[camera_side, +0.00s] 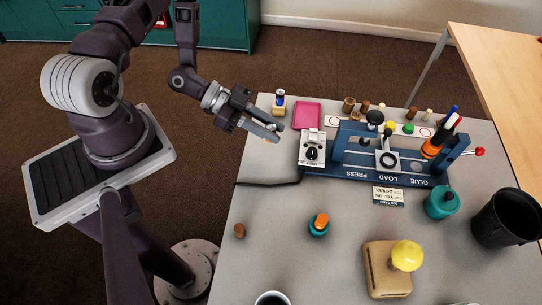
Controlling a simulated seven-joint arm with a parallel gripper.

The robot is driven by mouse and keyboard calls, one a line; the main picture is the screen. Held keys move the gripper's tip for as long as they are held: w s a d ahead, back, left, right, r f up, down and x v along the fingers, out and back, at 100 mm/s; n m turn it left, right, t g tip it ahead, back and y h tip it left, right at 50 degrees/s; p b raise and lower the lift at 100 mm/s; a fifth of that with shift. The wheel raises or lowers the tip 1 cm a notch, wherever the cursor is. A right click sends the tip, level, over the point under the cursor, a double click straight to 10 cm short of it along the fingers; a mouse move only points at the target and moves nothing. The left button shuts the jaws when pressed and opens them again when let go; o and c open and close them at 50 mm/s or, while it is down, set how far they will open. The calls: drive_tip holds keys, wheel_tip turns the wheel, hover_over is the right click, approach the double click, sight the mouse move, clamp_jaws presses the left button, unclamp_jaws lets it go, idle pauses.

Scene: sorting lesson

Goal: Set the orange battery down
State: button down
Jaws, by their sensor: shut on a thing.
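My gripper (273,132) is above the left edge of the grey table, left of the white box with a dial.
A pink tray (307,115) and the white box (312,150) are right of my gripper. A blue press fixture (340,174) spans the back right. A black bin (497,232), a teal jar (438,205) and a wooden block (377,275) stand nearer. The left middle of the table is mostly clear.

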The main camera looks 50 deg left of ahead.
sight(271, 159)
wheel_tip(271, 159, down, 9)
idle(0.3)
drive_tip(key=c, duration=1.2)
unclamp_jaws()
drive_tip(key=shift+f, duration=0.1)
drive_tip(key=shift+c, duration=0.2)
drive_tip(key=shift+o, duration=0.2)
